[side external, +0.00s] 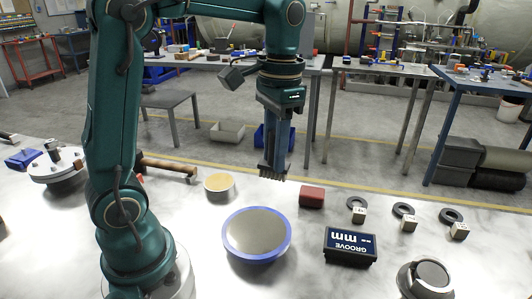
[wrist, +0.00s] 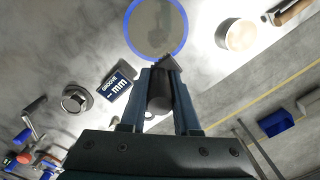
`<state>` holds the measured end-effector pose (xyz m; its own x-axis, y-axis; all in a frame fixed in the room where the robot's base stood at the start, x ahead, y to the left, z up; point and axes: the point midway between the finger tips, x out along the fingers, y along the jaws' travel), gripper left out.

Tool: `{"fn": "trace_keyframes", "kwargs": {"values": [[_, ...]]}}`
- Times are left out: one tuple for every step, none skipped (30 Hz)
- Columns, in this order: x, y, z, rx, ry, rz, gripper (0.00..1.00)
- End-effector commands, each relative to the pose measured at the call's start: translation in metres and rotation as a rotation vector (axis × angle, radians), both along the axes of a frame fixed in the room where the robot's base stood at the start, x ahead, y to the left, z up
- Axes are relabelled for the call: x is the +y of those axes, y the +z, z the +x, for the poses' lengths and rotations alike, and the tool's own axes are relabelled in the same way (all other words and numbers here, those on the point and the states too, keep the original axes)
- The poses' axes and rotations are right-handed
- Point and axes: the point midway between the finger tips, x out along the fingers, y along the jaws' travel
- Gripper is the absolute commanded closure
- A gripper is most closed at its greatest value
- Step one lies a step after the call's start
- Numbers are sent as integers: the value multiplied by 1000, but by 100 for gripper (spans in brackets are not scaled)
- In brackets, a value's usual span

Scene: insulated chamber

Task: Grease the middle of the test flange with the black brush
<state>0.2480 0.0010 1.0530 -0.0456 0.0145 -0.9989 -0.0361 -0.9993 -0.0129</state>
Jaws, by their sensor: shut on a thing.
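The test flange appears to be the round grey disc with a blue rim (side external: 257,234), lying flat on the light worktop. It also shows at the top of the wrist view (wrist: 157,28). My gripper (side external: 276,152) is above the worktop, behind and slightly right of the disc in the side view. Its fingers (wrist: 166,82) are shut on the black brush, whose dark round handle (wrist: 158,92) shows between them. The brush's dark end (side external: 272,172) points down, apart from the disc. The fingers hide part of the brush.
A wooden-handled hammer (side external: 168,167) lies behind my arm.

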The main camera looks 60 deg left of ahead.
Motion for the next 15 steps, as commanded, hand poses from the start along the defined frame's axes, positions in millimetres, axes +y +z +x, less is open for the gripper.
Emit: {"fn": "trace_keyframes", "kwargs": {"values": [[2, 2, 1, 15, -29, 5, 100], [5, 2, 1, 27, -49, 9, 100], [11, 2, 2, 42, -75, 15, 100], [18, 2, 4, 56, -92, 20, 100], [27, 1, 5, 69, -105, 24, 100], [40, -1, 6, 84, -118, 31, 100], [50, -2, 6, 95, -126, 34, 100], [60, -4, 6, 105, -129, 38, 100], [74, -6, 6, 121, -131, 43, 100], [85, -9, 5, 131, -130, 46, 100], [96, -11, 4, 142, -127, 50, 100], [111, -15, 1, 157, -119, 54, 100], [122, -18, -1, 166, -109, 57, 100], [133, -21, -4, 177, -100, 61, 100], [145, -25, -7, 192, -83, 62, 100]]}}
